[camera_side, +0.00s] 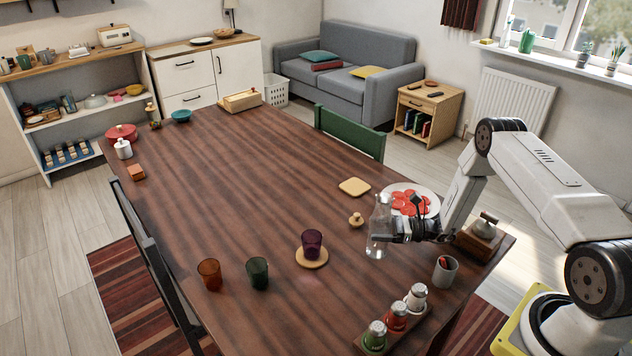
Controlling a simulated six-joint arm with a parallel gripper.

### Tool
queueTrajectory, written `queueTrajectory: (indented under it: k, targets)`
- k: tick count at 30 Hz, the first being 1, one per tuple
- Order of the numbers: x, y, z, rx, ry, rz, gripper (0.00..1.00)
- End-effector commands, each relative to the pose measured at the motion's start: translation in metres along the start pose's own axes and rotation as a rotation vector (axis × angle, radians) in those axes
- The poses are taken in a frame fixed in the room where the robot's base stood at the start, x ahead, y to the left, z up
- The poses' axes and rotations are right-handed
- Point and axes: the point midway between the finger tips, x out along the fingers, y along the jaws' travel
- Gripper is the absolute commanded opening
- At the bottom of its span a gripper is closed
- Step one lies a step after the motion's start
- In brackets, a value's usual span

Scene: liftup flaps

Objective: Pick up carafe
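The clear glass carafe (379,216) stands upright on the right part of the dark wooden table, its narrow neck upward. My gripper (383,237) reaches in from the right at the carafe's lower body. Its dark fingers overlap the carafe's right side in the picture. I cannot tell whether the fingers are closed on the glass or only around or beside it. A small wooden knobbed piece (356,219) lies just left of the carafe.
A white plate with red slices (410,200) is right behind my gripper. A grey cup (444,271) and a rack of several jars (396,318) are in front. A purple glass (312,243) stands on a coaster to the left. The table's middle is clear.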

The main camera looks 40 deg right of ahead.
Motion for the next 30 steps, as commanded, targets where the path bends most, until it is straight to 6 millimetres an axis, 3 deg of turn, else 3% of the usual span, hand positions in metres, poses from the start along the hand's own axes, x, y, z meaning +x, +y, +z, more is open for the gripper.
queueTrajectory:
  k: [1,6,30]
  targets:
    - [0.0,0.0002,-0.0001,0.0,0.0,0.0,0.49]
    - [0.0,0.0003,-0.0001,0.0,0.0,0.001,0.0]
    - [0.0001,-0.0004,0.0095,-0.001,-0.002,0.001,0.0]
